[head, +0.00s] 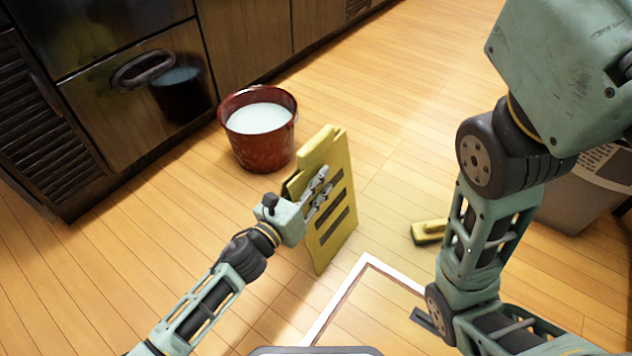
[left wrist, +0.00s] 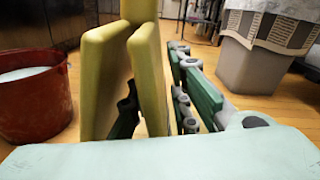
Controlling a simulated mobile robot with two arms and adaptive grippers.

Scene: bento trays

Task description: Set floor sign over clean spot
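The yellow floor sign (head: 338,165) stands upright on edge near the middle of the head view, its two panels close together. Dark bars mark its right face. My left gripper (head: 318,190) is at the sign's upper part. In the left wrist view, its fingers (left wrist: 155,105) lie on both sides of one sign panel (left wrist: 148,75), close against it; the inner finger is between the two panels. Whether the sign's lower edge touches the floor is unclear. A white-outlined area (head: 366,258) lies on the floor in front of the sign.
A red bucket (head: 262,150) of whitish liquid stands behind the sign, beside dark cabinets (head: 140,90). A yellow brush or sponge (head: 428,231) lies on the floor to the right. A grey bin (head: 577,203) stands at far right, partly behind my right arm.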

